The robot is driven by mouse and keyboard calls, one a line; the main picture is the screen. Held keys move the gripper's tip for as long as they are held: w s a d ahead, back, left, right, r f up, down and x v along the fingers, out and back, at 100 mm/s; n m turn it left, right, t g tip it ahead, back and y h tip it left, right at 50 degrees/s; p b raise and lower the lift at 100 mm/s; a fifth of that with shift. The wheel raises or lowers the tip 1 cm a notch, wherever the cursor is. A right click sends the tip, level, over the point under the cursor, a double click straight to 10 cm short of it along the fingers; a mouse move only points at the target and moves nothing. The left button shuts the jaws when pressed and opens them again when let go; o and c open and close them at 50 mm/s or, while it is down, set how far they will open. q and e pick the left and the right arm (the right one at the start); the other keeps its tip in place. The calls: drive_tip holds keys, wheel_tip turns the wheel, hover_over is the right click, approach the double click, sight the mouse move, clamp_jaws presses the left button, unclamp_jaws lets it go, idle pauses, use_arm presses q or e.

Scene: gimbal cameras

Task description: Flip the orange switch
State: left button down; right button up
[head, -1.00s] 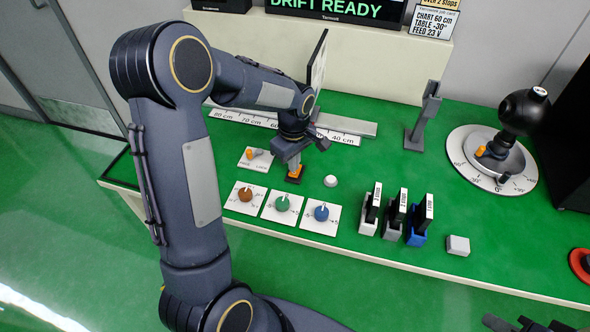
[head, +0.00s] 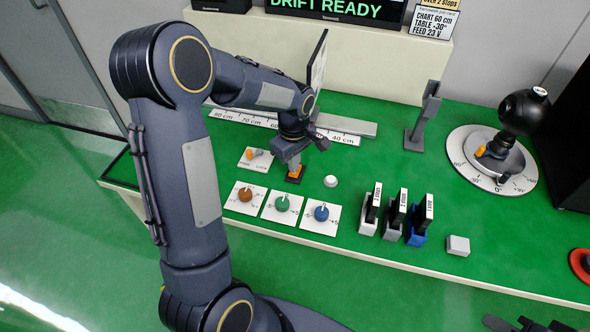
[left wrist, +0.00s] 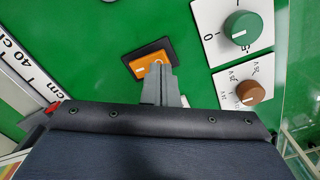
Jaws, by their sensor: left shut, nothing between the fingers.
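The orange switch (left wrist: 148,66) is a rocker in a black frame, marked with a line and a circle, on the green table. In the head view the switch (head: 295,174) shows just below my left gripper (head: 292,166). My left gripper (left wrist: 160,68) is shut and empty, pointing down. In the left wrist view its fingertips overlap the circle side of the rocker; whether they touch it I cannot tell. My right gripper (head: 525,325) shows only in part at the bottom right edge, and its jaws are not clear.
Brown (head: 244,195), green (head: 282,203) and blue (head: 321,212) knobs stand on white plates in front of the switch. A white dome button (head: 331,181) is to its right. A plate with a small orange-tipped lever (head: 255,153) lies to its left. A ruler (head: 290,128) lies behind.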

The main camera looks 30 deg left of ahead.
use_arm(q)
drive_tip(key=shift+f+b, duration=0.8)
drive_tip(key=shift+f, duration=0.2)
idle(0.8)
drive_tip(key=shift+r+p, duration=2.7)
drive_tip(key=shift+r, duration=0.85)
drive_tip(key=s+d+r+m+t+h, duration=0.25)
drive_tip(key=s+r+m, duration=0.35)
drive_tip(key=s+r, duration=0.5)
drive_tip(key=s+d+m+t, duration=0.1)
drive_tip(key=s+d+m, duration=0.1)
drive_tip(key=s, duration=0.3)
drive_tip(key=s+d+m+t+h, duration=0.1)
drive_tip(key=s+d+m+t, duration=0.1)
drive_tip(key=s+m, duration=0.3)
drive_tip(key=shift+s+d+r, duration=0.15)
drive_tip(key=shift+s+d, duration=0.25)
drive_tip(key=shift+s, duration=0.2)
